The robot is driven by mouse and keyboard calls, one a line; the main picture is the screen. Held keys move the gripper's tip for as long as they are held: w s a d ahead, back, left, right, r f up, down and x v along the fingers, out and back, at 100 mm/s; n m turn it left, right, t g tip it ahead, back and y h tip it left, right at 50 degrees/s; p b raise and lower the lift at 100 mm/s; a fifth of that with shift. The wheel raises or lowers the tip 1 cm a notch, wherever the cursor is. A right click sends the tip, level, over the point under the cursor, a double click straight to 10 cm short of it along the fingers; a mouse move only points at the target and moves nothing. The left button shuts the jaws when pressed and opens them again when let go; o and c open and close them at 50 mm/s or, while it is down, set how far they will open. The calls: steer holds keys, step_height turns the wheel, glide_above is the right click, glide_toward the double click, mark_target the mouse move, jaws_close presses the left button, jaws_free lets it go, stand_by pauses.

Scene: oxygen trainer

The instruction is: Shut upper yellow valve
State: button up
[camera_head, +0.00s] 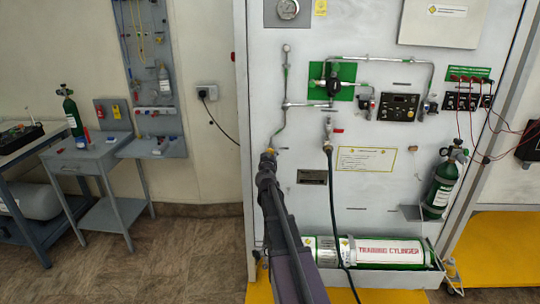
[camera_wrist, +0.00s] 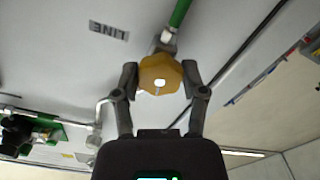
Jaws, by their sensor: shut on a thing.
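The yellow valve knob (camera_wrist: 160,74) shows in the wrist view between the two fingers of my gripper (camera_wrist: 161,82). The fingers are closed on its left and right sides. A green pipe (camera_wrist: 181,12) and a metal fitting run up from the knob. In the head view my gripper (camera_head: 267,160) is at the left part of the white panel (camera_head: 300,215), below a thin metal pipe. A small yellowish bit of the knob shows at the gripper's tip there, and the rest is hidden by the gripper.
A black hose (camera_head: 333,190) hangs to the right of my arm. The training cylinder (camera_head: 390,252) lies at the panel's foot, and a green bottle (camera_head: 440,187) stands at the right. A grey side table (camera_head: 85,152) stands left, with open floor between.

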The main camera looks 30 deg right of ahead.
steer(key=shift+w+m, duration=0.1)
steer(key=shift+m, duration=0.8)
steer(key=o, duration=1.1)
steer(key=shift+o, duration=0.2)
steer(key=v, duration=1.2)
